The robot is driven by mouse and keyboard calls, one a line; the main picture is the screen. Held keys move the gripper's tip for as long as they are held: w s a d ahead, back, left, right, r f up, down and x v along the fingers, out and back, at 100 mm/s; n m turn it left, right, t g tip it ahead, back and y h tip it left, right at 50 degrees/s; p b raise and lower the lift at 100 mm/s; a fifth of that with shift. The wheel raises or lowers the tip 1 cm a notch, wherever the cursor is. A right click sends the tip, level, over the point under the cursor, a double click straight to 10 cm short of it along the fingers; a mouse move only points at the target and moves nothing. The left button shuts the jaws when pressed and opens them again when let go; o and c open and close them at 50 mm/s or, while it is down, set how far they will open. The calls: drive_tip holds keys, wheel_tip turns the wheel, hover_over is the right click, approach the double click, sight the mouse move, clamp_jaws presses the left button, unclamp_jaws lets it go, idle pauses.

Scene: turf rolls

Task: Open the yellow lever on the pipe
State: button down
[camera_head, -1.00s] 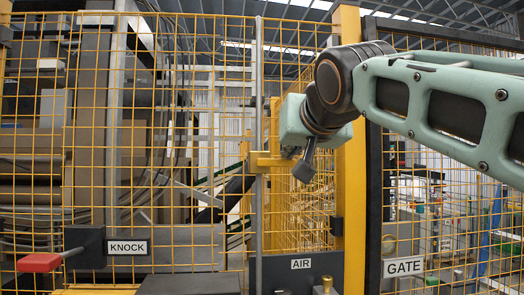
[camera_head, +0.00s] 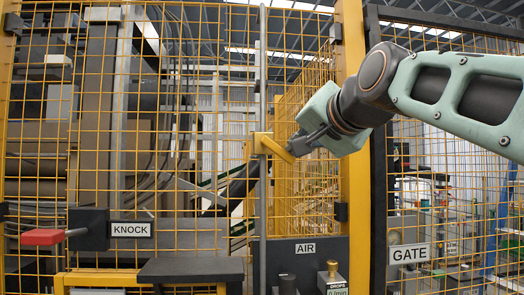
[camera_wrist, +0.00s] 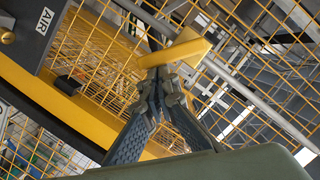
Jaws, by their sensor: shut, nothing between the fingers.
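The yellow lever (camera_head: 276,149) is on the grey upright pipe (camera_head: 262,220), in front of the mesh fence. It slants down to the right from the pipe. In the wrist view, the lever (camera_wrist: 172,53) crosses just beyond my fingertips, and the pipe (camera_wrist: 240,78) runs diagonally behind it. My gripper (camera_head: 298,146) points left at the lever's right end. In the wrist view, the fingertips of my gripper (camera_wrist: 160,92) are together and empty, right at the lever's near side. I cannot tell whether they touch it.
A yellow post (camera_head: 354,190) stands close behind my wrist, with the yellow mesh fence around. A red-handled KNOCK box (camera_head: 88,229) is at lower left. The AIR panel (camera_head: 308,262) with a brass knob is below. The GATE sign (camera_head: 408,254) is at right.

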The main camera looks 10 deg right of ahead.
sight(290, 160)
drive_tip(key=m+b, duration=0.1)
drive_tip(key=f+m+b, duration=0.1)
drive_tip(key=f+m+y+b, duration=0.1)
drive_tip(key=shift+a+f+t, duration=0.2)
drive_tip(key=shift+a+t, duration=0.05)
drive_tip(key=shift+t, duration=0.05)
drive_tip(key=m+b, duration=0.1)
drive_tip(key=a+f+m+b, duration=0.1)
drive_tip(key=m, duration=0.1)
drive_tip(key=shift+f+t+y+b, duration=0.1)
drive_tip(key=shift+t+y+b, duration=0.2)
drive_tip(key=shift+y, duration=0.1)
drive_tip(key=shift+a+r, duration=0.15)
drive_tip(key=shift+r, duration=0.15)
